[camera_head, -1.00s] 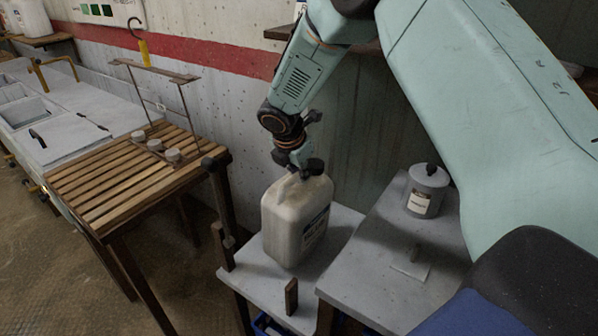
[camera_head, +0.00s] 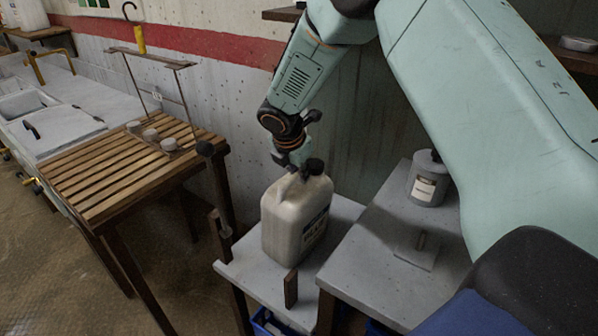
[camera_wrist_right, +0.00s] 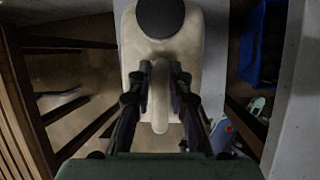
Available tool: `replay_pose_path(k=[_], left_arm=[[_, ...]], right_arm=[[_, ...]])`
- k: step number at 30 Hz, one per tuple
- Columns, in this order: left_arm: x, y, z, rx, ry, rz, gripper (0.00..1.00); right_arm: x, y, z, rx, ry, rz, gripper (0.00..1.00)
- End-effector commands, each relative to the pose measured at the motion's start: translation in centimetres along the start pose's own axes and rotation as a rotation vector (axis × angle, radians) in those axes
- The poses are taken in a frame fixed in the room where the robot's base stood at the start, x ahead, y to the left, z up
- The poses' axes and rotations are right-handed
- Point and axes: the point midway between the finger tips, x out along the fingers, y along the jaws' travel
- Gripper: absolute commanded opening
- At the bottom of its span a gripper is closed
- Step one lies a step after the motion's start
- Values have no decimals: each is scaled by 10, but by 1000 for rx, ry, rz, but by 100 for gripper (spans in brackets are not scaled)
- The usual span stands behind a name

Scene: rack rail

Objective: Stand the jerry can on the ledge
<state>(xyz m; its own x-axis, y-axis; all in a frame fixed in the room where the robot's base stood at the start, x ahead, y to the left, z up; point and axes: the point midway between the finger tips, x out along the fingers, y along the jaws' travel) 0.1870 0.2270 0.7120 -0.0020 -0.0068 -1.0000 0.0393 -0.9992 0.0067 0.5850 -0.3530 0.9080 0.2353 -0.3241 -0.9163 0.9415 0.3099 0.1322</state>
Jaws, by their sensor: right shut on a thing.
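The jerry can (camera_head: 288,232) is off-white with a dark cap and a dark printed label, and looks upright. My right gripper (camera_head: 294,158) is shut on its top handle; the wrist view shows both fingers (camera_wrist_right: 160,88) on either side of the handle, with the can (camera_wrist_right: 190,55) below. In the head view the can appears over a low grey ledge (camera_head: 240,272) with short wooden posts. I cannot tell whether its base touches this surface. My left gripper is not in view.
A grey bench (camera_head: 368,275) at the right holds a lidded grey canister (camera_head: 428,188) and a small plate with an upright peg (camera_head: 417,250). A slatted wooden table (camera_head: 110,187) stands at the left. Wooden posts (camera_head: 290,288) edge the low surface. A blue crate (camera_wrist_right: 262,45) lies lower down.

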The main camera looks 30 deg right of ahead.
Motion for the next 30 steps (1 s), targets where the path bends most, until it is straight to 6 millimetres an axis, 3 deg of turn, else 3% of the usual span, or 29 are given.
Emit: replay_pose_path(k=[23,24,30], left_arm=[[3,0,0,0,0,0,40],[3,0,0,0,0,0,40],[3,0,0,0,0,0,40]], right_arm=[[6,1,-1,1,-3,6,0],[5,1,-1,1,-3,6,21],[6,0,-2,1,-2,3,38]])
